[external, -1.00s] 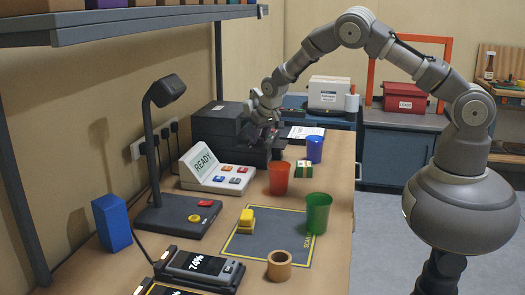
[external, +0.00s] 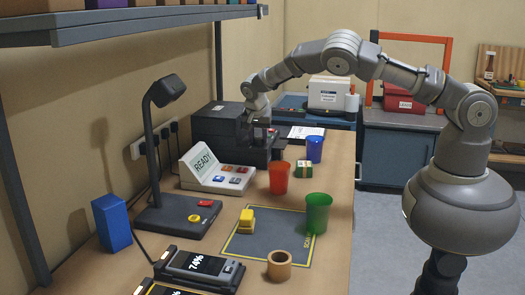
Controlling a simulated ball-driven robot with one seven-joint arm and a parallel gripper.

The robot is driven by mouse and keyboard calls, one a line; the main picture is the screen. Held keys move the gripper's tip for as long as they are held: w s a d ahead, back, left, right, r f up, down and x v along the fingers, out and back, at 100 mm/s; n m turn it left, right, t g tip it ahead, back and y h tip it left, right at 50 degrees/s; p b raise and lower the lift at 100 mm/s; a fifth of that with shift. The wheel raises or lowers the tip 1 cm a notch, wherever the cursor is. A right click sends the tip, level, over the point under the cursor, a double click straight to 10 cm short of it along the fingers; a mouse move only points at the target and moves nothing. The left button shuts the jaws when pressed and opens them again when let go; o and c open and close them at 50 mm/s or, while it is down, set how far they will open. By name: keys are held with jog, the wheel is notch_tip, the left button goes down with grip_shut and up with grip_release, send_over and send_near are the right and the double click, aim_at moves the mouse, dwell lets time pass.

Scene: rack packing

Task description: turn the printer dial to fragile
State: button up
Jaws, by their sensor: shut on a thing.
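The printer (external: 212,124) is a dark, boxy machine against the wall at the back left of the bench. My gripper (external: 262,140) is at the printer's right front side, pointing down, and is shut on the printer dial. The dial itself is hidden behind the gripper and too small to make out, so its setting cannot be read.
A white console reading READY (external: 212,168) stands just in front of the printer. A red cup (external: 279,178), a green-and-white box (external: 304,170), a blue cup (external: 315,148) and a green cup (external: 317,213) stand nearby. A dark shelf (external: 150,30) hangs above.

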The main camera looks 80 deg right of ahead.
jog(key=shift+f+m, duration=0.15)
jog(key=shift+m, duration=0.35)
jog(key=o, duration=1)
jog(key=shift+a, duration=0.1)
jog(key=shift+r, duration=0.2)
jog(key=p+v, duration=0.1)
jog(key=v, duration=0.6)
jog(key=shift+w+a+r, duration=0.1)
jog(key=shift+r, duration=0.15)
